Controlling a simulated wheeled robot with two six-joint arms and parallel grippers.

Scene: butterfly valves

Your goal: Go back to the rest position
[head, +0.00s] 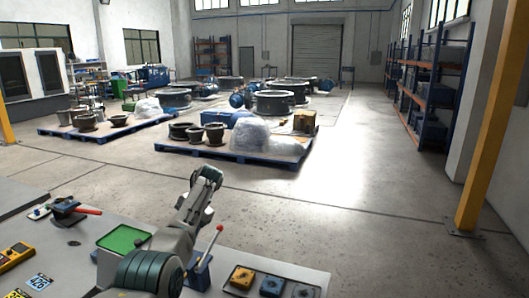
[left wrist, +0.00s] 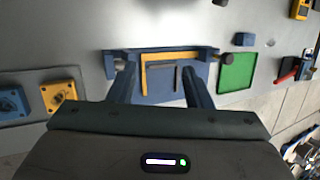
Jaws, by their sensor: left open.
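My left gripper (left wrist: 160,80) shows in the left wrist view, its two fingers apart with nothing held between them. Beyond the fingers lies a blue fixture (left wrist: 150,52) with a yellow angled bar and a dark bar on it. I cannot tell whether the fingers touch it. In the head view my grey arm (head: 186,222) rises over the bench; its fingers cannot be made out there. My right gripper is not in view.
The grey bench (head: 60,232) carries a green tray (head: 122,238), a red-handled valve (head: 68,211), a yellow meter (head: 14,256), a red-tipped lever (head: 215,238) and a yellow block (head: 242,278). Open floor lies beyond; a yellow post (head: 486,130) stands right.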

